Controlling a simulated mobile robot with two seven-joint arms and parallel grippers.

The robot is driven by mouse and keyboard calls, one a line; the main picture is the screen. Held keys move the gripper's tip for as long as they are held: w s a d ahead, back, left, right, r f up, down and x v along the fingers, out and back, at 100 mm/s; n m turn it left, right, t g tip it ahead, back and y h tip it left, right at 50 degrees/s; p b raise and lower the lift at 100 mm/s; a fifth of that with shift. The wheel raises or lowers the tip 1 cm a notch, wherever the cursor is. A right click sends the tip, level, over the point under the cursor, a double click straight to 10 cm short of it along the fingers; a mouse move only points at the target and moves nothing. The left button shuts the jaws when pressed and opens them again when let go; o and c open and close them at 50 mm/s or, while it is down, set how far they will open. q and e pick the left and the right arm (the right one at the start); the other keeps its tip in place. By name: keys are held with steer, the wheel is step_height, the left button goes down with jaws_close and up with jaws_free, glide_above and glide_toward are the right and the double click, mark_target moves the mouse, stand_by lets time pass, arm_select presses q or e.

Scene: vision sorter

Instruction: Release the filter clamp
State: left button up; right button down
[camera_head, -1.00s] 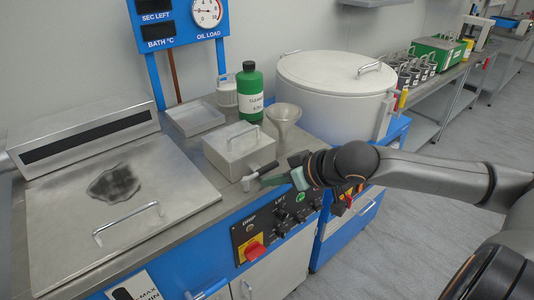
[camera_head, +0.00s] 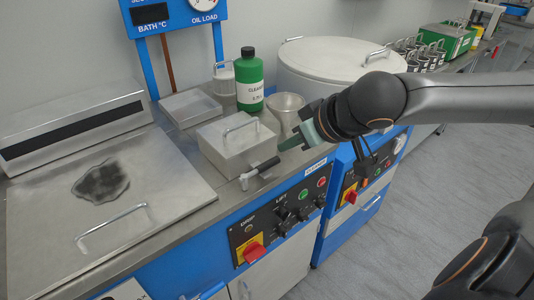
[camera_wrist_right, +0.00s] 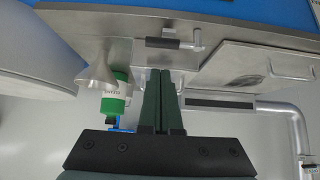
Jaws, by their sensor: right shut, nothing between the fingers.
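The filter box (camera_head: 225,155) is a grey metal housing with a lid handle on the counter. The clamp lever (camera_head: 265,165), with a black grip and a metal pivot, sits at its front right edge, its grip pointing right. My right gripper (camera_head: 284,147) has dark green fingers, closed together and empty, just above and right of the lever, apart from it in the head view. In the right wrist view the shut fingers (camera_wrist_right: 160,74) point toward the box, and the lever's black grip (camera_wrist_right: 168,43) lies beyond their tips. My left gripper is out of view.
A funnel (camera_head: 287,112) and a green cleaner bottle (camera_head: 250,80) stand behind the box. A large lidded drum (camera_head: 330,65) is behind my right arm. The fryer-like lid (camera_head: 165,180) lies left. A control panel (camera_head: 280,220) with a red switch is below.

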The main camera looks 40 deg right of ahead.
mark_target(260, 173)
steer(key=b+x, duration=0.3)
steer(key=x, duration=0.6)
steer(key=shift+w+d+f+b, duration=0.1)
steer(key=shift+f+b, duration=0.1)
steer(key=shift+b, duration=0.1)
steer(key=shift+w+f, duration=0.2)
steer(key=shift+w, duration=0.05)
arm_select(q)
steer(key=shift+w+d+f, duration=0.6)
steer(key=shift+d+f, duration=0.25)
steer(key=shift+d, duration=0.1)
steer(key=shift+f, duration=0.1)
